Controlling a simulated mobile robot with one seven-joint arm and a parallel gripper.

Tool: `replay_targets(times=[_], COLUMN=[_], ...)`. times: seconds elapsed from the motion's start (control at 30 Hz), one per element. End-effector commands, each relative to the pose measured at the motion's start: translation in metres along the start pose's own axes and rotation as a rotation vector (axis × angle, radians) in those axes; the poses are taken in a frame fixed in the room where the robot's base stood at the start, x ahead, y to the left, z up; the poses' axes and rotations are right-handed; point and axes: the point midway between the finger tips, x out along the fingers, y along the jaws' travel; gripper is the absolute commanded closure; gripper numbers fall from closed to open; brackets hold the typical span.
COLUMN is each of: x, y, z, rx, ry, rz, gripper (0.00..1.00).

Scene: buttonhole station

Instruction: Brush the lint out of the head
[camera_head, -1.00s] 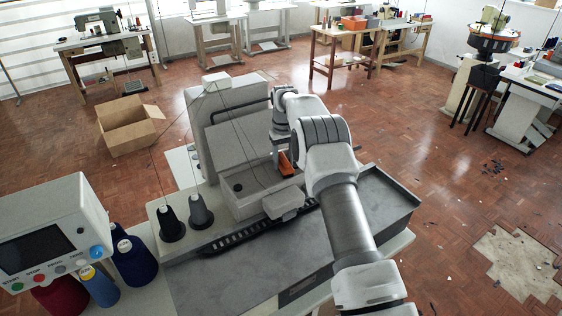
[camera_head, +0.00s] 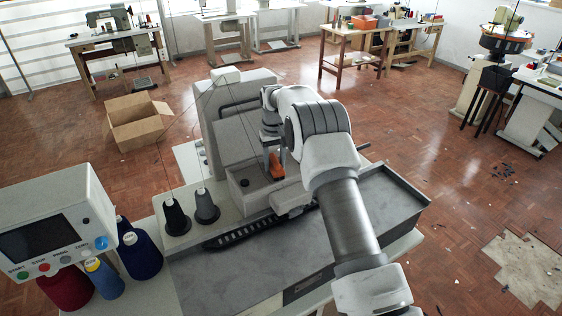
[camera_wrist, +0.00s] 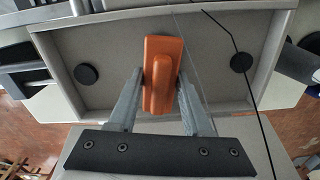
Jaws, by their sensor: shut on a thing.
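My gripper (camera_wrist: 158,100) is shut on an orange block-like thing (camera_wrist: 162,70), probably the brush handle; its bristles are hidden. In the head view, the orange piece (camera_head: 276,166) hangs below my wrist, at the right side of the grey machine head (camera_head: 240,140). In the wrist view, the orange thing is in front of a grey rimmed panel (camera_wrist: 118,45) with a round black knob on each side. I cannot tell whether it touches the panel. No lint can be made out.
A control box with a screen (camera_head: 50,232) and thread cones, including a blue one (camera_head: 140,255), stand at left. Two dark spools (camera_head: 206,208) stand on the machine's table. Thin threads run above the head. A grey work surface (camera_head: 240,275) lies bare in front.

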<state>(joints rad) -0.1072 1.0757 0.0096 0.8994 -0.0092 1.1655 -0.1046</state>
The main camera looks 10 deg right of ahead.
Motion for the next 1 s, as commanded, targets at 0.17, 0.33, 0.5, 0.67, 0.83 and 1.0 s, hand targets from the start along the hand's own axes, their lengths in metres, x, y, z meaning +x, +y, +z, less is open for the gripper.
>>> replay_targets(times=[0.17, 0.33, 0.5, 0.67, 0.83, 1.0], x=[0.006, 0.005, 0.004, 0.002, 0.001, -0.001], y=[-0.008, -0.019, -0.033, -0.037, -0.046, -0.060], z=[0.004, 0.006, 0.008, 0.009, 0.010, 0.012], rx=[-0.001, -0.003, -0.002, -0.001, -0.003, -0.002], ry=[-0.011, -0.011, -0.011, -0.010, -0.007, -0.005], rz=[-0.005, -0.005, -0.004, -0.003, -0.003, -0.002], gripper=[1.00, 1.00, 1.00, 1.00, 1.00, 1.00])
